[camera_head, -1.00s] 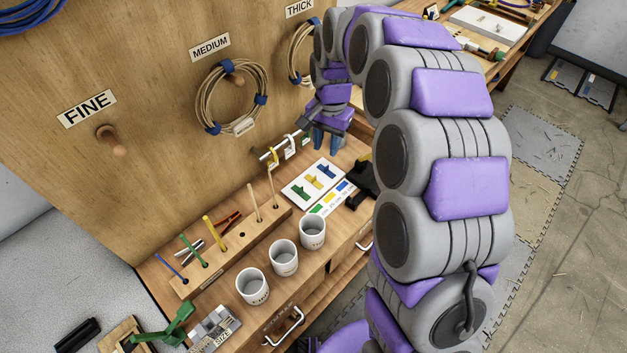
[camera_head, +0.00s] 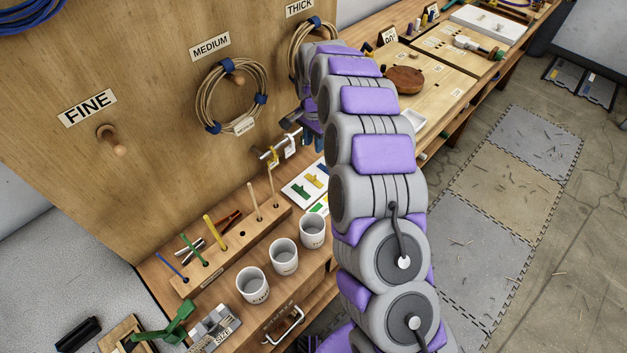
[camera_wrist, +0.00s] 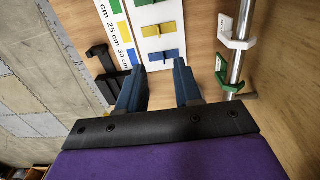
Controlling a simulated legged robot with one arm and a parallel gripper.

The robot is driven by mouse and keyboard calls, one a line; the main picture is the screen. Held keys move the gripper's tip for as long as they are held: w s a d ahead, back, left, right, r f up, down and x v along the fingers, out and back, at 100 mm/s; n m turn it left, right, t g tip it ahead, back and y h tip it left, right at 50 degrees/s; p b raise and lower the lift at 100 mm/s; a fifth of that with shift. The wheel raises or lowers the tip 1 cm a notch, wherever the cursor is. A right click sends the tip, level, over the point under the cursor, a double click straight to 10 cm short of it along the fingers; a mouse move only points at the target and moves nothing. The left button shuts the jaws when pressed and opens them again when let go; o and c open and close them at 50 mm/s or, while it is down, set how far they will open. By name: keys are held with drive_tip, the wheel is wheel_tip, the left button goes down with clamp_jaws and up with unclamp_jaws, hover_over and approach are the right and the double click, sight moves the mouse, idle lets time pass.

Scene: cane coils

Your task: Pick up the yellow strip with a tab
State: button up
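The yellow strip with a tab (camera_wrist: 158,30) lies on a white card (camera_wrist: 146,14) in the wrist view, between a green strip above it and a blue strip (camera_wrist: 163,56) below it. It also shows in the head view (camera_head: 313,181), partly beside my arm. My gripper (camera_wrist: 160,68) is open, with its two blue fingers apart and nothing between them. The fingertips appear near the card's blue-strip end, with the yellow strip farther up the picture. In the head view my arm hides most of the gripper and part of the card.
A metal rod (camera_wrist: 238,45) with hanging clips, including a white one (camera_wrist: 237,32), runs right of the card. A black bracket (camera_wrist: 103,62) and a colour-marked scale (camera_wrist: 119,32) lie left. Three cups, including a middle one (camera_head: 284,257), stand in front of a peg block (camera_head: 240,247).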

drive_tip(key=b, duration=0.2)
hover_over(314, 178)
drive_tip(key=f, duration=1)
drive_tip(key=shift+w+a, duration=0.1)
drive_tip(key=shift+w, duration=0.2)
wheel_tip(314, 178, down, 5)
drive_tip(key=shift+s+f+b, duration=0.1)
drive_tip(key=shift+b, duration=0.6)
drive_tip(key=shift+c, duration=0.5)
clamp_jaws()
